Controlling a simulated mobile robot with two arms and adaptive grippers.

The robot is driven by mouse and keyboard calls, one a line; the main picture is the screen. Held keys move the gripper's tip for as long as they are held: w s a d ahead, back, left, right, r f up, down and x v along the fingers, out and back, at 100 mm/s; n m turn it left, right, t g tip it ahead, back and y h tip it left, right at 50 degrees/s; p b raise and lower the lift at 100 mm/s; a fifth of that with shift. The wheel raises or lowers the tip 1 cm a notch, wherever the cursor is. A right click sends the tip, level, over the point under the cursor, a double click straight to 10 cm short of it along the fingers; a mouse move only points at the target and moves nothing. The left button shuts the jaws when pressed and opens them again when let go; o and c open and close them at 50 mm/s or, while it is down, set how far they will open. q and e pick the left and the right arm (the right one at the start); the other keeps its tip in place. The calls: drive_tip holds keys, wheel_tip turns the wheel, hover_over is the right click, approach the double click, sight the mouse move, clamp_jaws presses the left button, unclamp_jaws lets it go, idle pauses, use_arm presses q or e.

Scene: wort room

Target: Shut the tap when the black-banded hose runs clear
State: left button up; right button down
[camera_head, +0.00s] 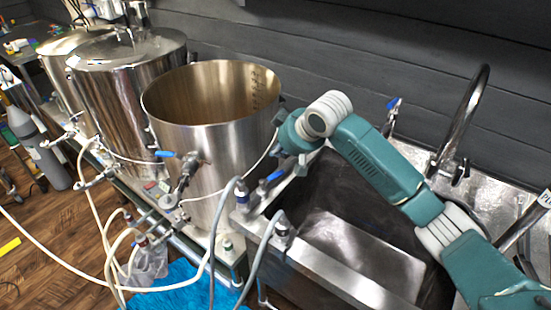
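My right gripper (287,142) hangs by the right rim of the open steel kettle, above the sink's left edge; its fingertips are too small and turned away to tell whether they are open. Below it, a blue-handled tap (272,176) stands at the sink's left edge, apart from the gripper. Another blue-handled tap (165,154) is on the kettle's front valve. A grey hose (215,235) and a second grey hose (262,252) run down from fittings by the sink. I cannot make out a black band or the liquid in any hose. My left gripper is out of view.
The open kettle (200,120) and lidded steel vessels (125,75) stand in a row to the left. The steel sink (350,245) has a tall curved faucet (470,110) behind it. Cream hoses (100,215) loop at the front left. A blue cloth (180,290) lies below.

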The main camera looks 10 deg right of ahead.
sight(276, 175)
drive_tip(key=p+x, duration=0.1)
drive_tip(key=x, duration=0.8)
drive_tip(key=shift+w+a+f, duration=0.1)
drive_tip(key=shift+w+f, duration=0.1)
drive_tip(key=s+p, duration=0.1)
drive_tip(key=s+d+p, duration=0.1)
drive_tip(key=shift+s+d+r, duration=0.1)
drive_tip(key=shift+s+d, duration=0.05)
drive_tip(key=shift+s, duration=0.15)
drive_tip(key=shift+s+d+p, duration=0.2)
drive_tip(key=shift+s+p, duration=0.15)
drive_tip(key=shift+s, duration=0.25)
drive_tip(key=shift+w, duration=0.1)
